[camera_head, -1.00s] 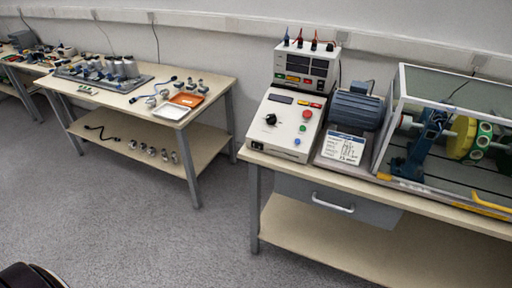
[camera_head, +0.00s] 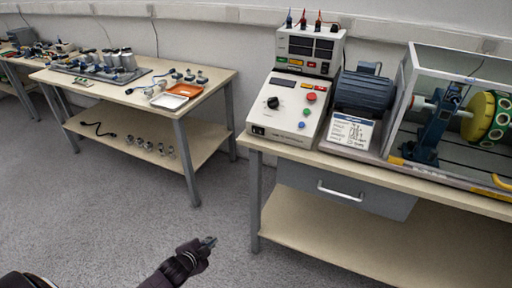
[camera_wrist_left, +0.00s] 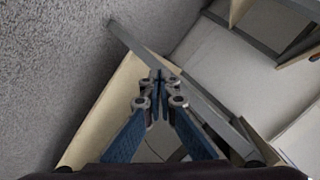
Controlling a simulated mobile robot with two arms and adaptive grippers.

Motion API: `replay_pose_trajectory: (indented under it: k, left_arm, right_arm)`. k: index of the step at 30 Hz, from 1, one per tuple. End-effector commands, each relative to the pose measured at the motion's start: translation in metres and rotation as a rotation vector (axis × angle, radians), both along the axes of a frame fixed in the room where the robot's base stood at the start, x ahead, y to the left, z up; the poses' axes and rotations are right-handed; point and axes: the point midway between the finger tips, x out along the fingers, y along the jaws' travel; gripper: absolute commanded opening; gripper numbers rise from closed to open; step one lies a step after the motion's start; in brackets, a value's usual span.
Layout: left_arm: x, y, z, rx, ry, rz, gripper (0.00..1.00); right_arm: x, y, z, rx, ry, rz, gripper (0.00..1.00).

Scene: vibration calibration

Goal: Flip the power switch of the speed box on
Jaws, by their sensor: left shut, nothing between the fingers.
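The speed box (camera_head: 288,106) is a cream control box with a sloped front on the left end of the right workbench. Its face has a dark knob, a small display and red, green and blue buttons. A small dark part (camera_head: 257,130) sits low on its front left edge; whether this is the power switch, and its position, is too small to tell. My left gripper (camera_head: 209,242) is shut and empty, over the floor in front of the bench, below and left of the box. Its closed fingertips show in the left wrist view (camera_wrist_left: 159,76). My right gripper is not in view.
The right workbench (camera_head: 262,143) has a drawer with a handle (camera_head: 341,192) and a lower shelf. A meter unit (camera_head: 309,50) stands behind the box; a motor (camera_head: 364,92) and glazed rig stand right. Another table (camera_head: 215,82) holds parts and trays. Floor between them is clear.

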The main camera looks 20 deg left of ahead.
Motion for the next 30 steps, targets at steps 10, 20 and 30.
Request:
replay_pose_trajectory:
  k: [10, 20, 30]
  left_arm:
    - [0.103, -0.012, 0.217, 0.414, -0.453, -0.325, 0.0]
    - [0.108, -0.043, 0.311, 0.614, -0.638, -0.454, 0.0]
    - [0.108, -0.044, 0.313, 0.616, -0.642, -0.455, 0.0]
  right_arm:
    - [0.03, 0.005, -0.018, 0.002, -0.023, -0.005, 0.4]
    - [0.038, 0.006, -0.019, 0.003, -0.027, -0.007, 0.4]
    - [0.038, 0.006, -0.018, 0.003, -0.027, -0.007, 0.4]
